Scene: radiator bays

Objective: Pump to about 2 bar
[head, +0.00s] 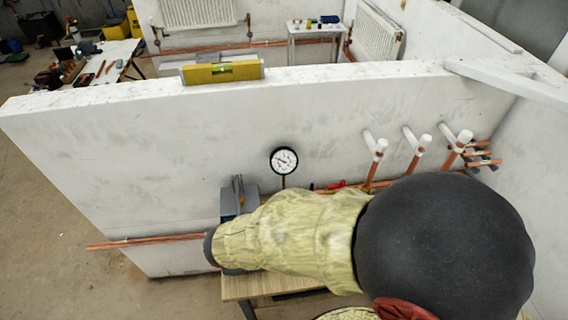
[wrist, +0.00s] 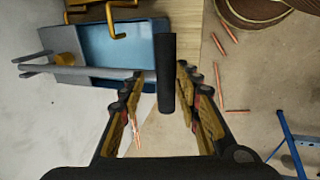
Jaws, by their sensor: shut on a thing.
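The test pump (wrist: 110,65) shows in the wrist view as a blue tank with grey parts; in the head view its blue-grey body (head: 228,200) stands by the wall, partly hidden by my arm. My gripper (wrist: 165,88) is shut on the black grip of the pump handle (wrist: 165,70), which lies between its fingers. A grey rod runs from the grip to the left over the tank. The round white pressure gauge (head: 284,160) stands upright behind my arm; its needle is too small to read surely.
A wooden bench (head: 255,287) lies under my arm. Copper pipes with white sleeves (head: 420,144) stand at the right. A yellow level (head: 221,72) rests on the wall top. Copper offcuts (wrist: 226,33) and a blue stand (wrist: 290,140) are on the floor.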

